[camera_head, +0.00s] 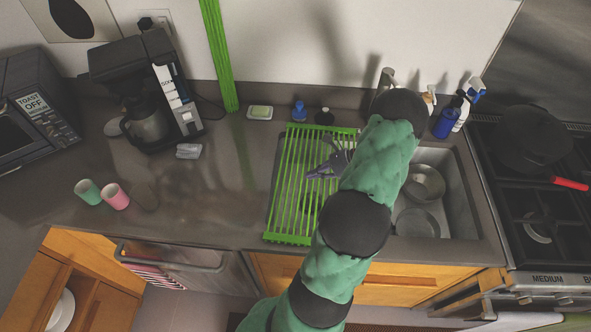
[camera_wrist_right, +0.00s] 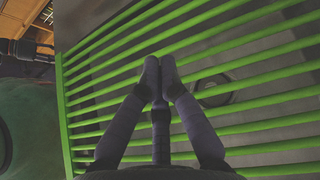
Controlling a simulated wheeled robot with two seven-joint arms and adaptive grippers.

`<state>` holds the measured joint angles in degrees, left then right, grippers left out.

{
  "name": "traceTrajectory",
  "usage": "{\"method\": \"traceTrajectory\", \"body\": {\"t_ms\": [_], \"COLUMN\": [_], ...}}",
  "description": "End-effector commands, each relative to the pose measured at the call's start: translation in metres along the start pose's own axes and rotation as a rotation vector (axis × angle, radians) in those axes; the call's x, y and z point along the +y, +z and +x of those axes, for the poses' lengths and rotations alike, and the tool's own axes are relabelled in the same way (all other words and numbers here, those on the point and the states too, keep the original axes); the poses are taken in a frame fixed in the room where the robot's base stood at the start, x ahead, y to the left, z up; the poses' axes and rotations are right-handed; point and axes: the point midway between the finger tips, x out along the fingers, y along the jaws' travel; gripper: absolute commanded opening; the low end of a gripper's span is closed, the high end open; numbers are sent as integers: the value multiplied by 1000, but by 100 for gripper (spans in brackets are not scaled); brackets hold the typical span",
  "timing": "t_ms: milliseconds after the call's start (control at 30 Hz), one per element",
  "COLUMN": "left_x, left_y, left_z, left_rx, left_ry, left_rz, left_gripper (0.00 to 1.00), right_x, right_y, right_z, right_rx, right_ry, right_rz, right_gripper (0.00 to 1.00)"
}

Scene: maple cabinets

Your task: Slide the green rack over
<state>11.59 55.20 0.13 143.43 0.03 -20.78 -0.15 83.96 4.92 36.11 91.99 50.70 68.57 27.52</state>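The green rack (camera_head: 291,205) is a flat grid of thin bars lying over the left part of the sink (camera_head: 463,190). In the right wrist view its bars (camera_wrist_right: 90,92) fill most of the picture, with a round drain (camera_wrist_right: 212,90) showing below them. My right gripper (camera_head: 322,167) is over the rack, reached by my green-and-black arm, which hides part of the rack's right side. In the wrist view its dark fingertips (camera_wrist_right: 160,72) are together over the bars, with no object visible between them. I cannot tell whether they touch a bar. My left gripper is not in view.
Metal bowls (camera_head: 424,183) lie in the open right part of the sink. A soap dish (camera_head: 259,113), small bottles (camera_head: 300,111) and spray bottles (camera_head: 446,119) line the back. A coffee maker (camera_head: 150,90) and cups (camera_head: 115,197) stand left; a stove (camera_head: 540,200) is right. Counter left of the rack is clear.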

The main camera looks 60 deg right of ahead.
Motion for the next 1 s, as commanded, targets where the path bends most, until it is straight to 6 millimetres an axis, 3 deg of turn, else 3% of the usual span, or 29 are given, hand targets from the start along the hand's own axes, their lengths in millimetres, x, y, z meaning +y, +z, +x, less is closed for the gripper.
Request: {"method": "traceTrajectory", "body": {"t_ms": [167,700,1000], "left_x": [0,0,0], "left_y": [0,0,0], "left_z": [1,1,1], "left_rx": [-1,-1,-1], "left_ry": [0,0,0], "left_rz": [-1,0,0], "left_gripper": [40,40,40], "right_x": [2,0,0], "right_y": [-9,-63,-72], "right_z": [-10,-92,-107], "right_rx": [1,0,-1], "right_ry": [0,-2,0], "right_rz": [6,1,0], "right_gripper": [0,0,0]}}
